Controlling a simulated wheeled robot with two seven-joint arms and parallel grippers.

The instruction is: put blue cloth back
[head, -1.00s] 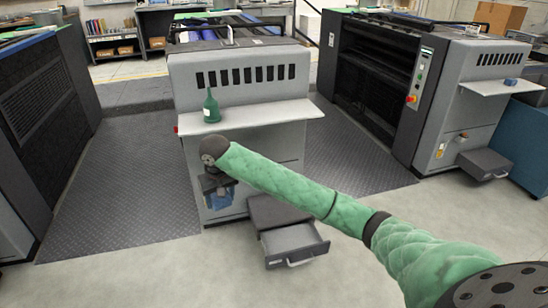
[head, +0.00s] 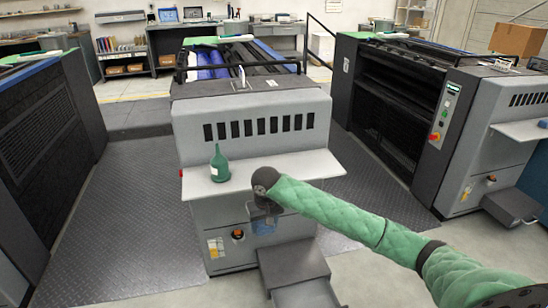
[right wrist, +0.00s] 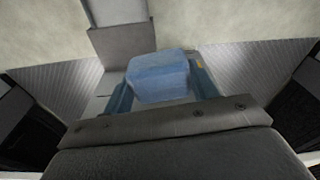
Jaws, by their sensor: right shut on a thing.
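A blue cloth (head: 264,227), a folded block, is in my right gripper (head: 264,212). In the right wrist view the cloth (right wrist: 160,76) sits between the two fingers of the gripper (right wrist: 162,82), which are shut on it. In the head view the gripper points down in front of the middle ink unit (head: 262,112), near the front edge of its pale shelf (head: 260,172). I cannot tell whether the cloth touches the unit. My left gripper is not in view.
A green bottle (head: 219,165) stands on the shelf, left of my right arm. A grey box with a drawer (head: 293,268) juts out at the unit's foot. A second unit (head: 470,120) stands at the right, with a small blue thing (head: 543,124) on its shelf. The shelf's middle is clear.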

